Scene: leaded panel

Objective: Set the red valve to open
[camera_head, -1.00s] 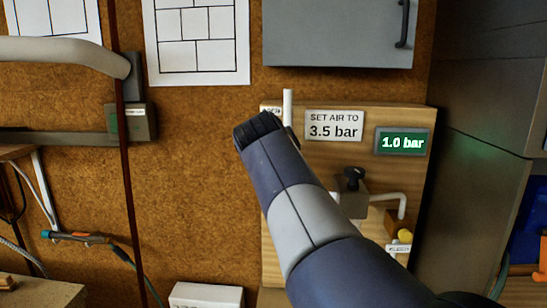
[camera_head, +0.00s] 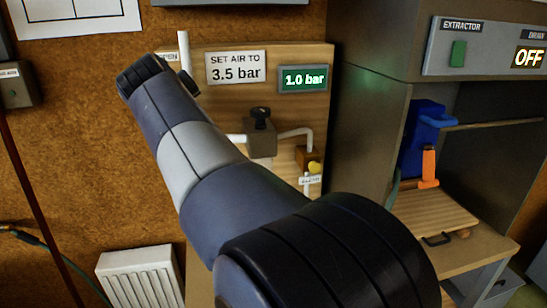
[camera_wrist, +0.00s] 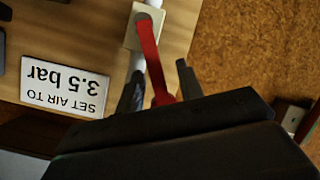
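The red valve lever (camera_wrist: 152,57) runs from a pale block on a white pipe (camera_wrist: 137,55) down toward my gripper in the wrist view. My gripper (camera_wrist: 159,70) is open, with one dark finger on each side of the lever. A gap shows on both sides, wider on the right. The lever's lower end is partly hidden by the gripper body. In the head view my arm hides the lever and fingers. A partly covered label ending in "PEN" (camera_head: 168,57) shows beside the white pipe (camera_head: 184,48).
The wooden panel (camera_head: 318,105) carries a "SET AIR TO 3.5 bar" sign (camera_head: 236,67), a green display reading 1.0 bar (camera_head: 303,78) and a black knob (camera_head: 261,115). A grey cabinet (camera_head: 365,110) stands close on the right. A white radiator-like unit (camera_head: 141,278) is below left.

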